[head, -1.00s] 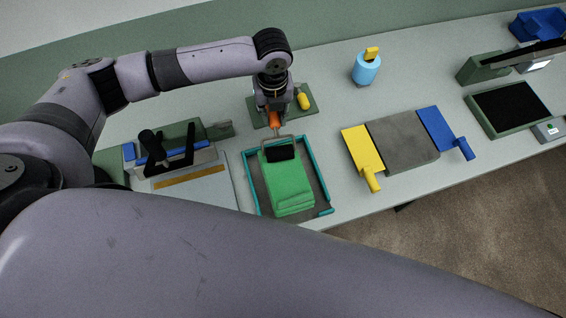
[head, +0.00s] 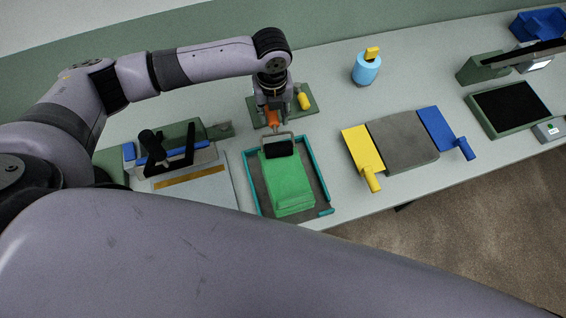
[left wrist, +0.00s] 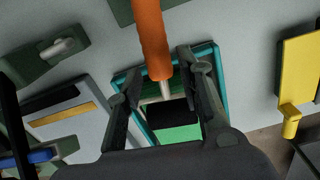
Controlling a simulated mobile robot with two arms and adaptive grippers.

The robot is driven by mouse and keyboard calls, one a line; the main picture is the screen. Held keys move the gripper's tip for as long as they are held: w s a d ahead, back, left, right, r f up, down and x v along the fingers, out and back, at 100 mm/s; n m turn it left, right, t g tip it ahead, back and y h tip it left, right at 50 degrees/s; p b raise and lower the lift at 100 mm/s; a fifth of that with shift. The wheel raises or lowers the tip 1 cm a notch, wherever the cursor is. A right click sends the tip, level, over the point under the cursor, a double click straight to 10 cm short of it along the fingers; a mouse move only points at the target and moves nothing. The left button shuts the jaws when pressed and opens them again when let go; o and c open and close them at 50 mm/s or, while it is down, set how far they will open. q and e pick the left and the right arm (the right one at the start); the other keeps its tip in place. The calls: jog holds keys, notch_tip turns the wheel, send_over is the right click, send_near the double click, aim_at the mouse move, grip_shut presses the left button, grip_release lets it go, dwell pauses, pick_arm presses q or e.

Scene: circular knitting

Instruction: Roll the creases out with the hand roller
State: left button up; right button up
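The hand roller has a black roll (head: 280,149) in a wire frame and an orange handle (head: 272,117). My left gripper (head: 272,104) is shut on that handle, which stands between its fingers in the left wrist view (left wrist: 157,72). The black roll is at the far end of the green folded fabric (head: 290,185), over or on it; exact contact cannot be told. The fabric lies in a dark tray with a teal rim (head: 250,186). Its visible top looks mostly smooth, with layered edges at the near end. My right gripper is out of view.
A green board with a yellow-handled tool (head: 303,98) lies behind the tray. A frame with a black lever (head: 165,150) stands left. A grey pad (head: 402,142) with yellow and blue paddles is right. A blue cup (head: 366,69) stands behind. My arm crosses the foreground.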

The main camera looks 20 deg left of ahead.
pick_arm(q)
jog(key=shift+f, duration=0.5)
jog(key=shift+c, duration=0.3)
grip_shut()
jog(key=shift+r, duration=2.55)
